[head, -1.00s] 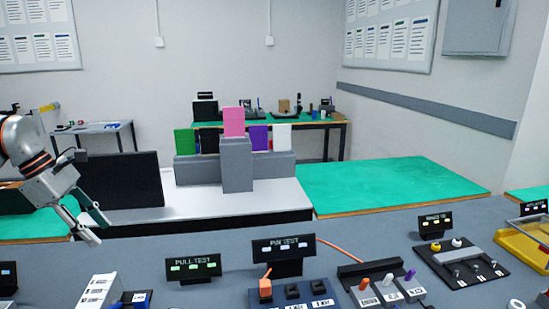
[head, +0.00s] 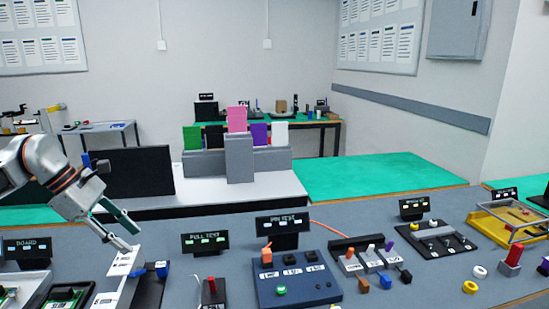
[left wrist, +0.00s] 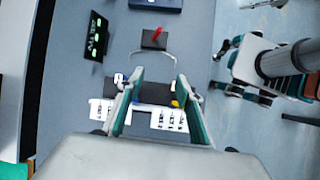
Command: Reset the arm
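My left gripper (head: 132,240) hangs over the left part of the blue-grey workbench, pointing down and to the right. In the left wrist view its two teal-lined fingers (left wrist: 160,78) are spread apart, with clear space between them. It appears empty. In the head view the fingertips overlap a white-and-black labelled stand (head: 126,262); I cannot tell whether they touch it. In the left wrist view white labelled panels (left wrist: 168,120) and a black part show below and between the fingers. My right gripper cannot be made out in the head view.
Near the left gripper are a PULL TEST sign (head: 205,242), a red-handled device (head: 212,289) and a green circuit board (head: 68,296). A blue PIN TEST box (head: 296,278) stands in the middle. A yellow tray (head: 508,225) is at the right. Coloured panels stand on grey blocks (head: 239,158) behind.

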